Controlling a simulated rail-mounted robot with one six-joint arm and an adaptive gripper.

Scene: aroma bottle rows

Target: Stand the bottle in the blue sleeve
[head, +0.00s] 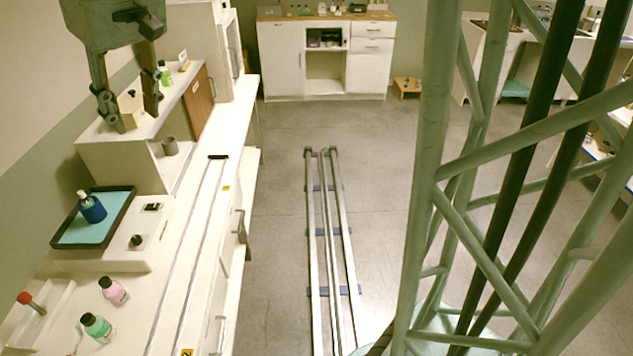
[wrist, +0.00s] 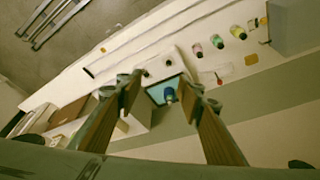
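The blue sleeve (head: 93,210) stands upright on a teal mat in a dark-rimmed tray (head: 126,212) on the left counter. A bottle with a pale cap and dark shoulder (head: 83,197) stands in the sleeve, its top showing above the rim. The sleeve also shows in the wrist view (wrist: 169,96), seen between the fingers but well away from them. My gripper (head: 130,104) is open and empty, raised at the upper left beyond the tray. Its two spread fingers also frame the wrist view (wrist: 166,88).
A red-topped item (head: 25,298) lies left.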

